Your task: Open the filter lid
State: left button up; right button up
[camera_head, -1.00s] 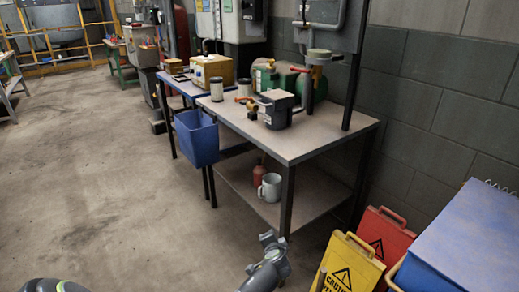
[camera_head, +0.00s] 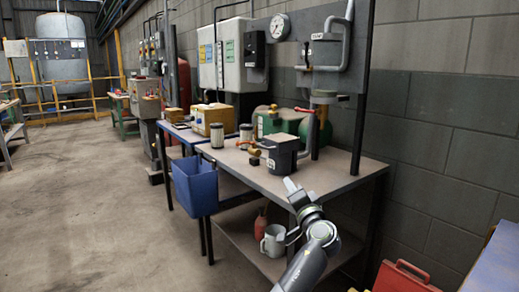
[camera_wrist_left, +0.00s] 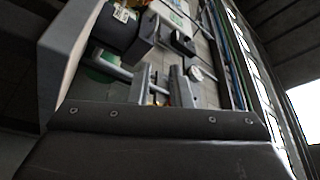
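A dark grey filter housing (camera_head: 283,158) stands on the near table, with a flat lid (camera_head: 281,139) on its top. The lid looks shut. A brass pipe with a red-handled valve (camera_head: 247,145) joins its left side. My left gripper (camera_head: 291,186) is at the table's front edge, below and slightly right of the housing, apart from it. The head view does not clearly show the gap between its fingers. The left wrist view is tilted and shows the gripper's body close up. My right gripper is not in view.
The table (camera_head: 330,174) has bare room right of the housing. A blue bin (camera_head: 195,186) hangs at its left front. Pipes and a gauge (camera_head: 280,26) are behind.

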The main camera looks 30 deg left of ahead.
aim_at(281, 143)
jog(key=i+j, duration=0.15)
jog(key=j, duration=0.2)
jog(key=i+j, duration=0.15)
jog(key=j, duration=0.2)
jog(key=i+j, duration=0.1)
jog(key=j, duration=0.25)
jog(key=i+j, duration=0.15)
jog(key=j, duration=0.2)
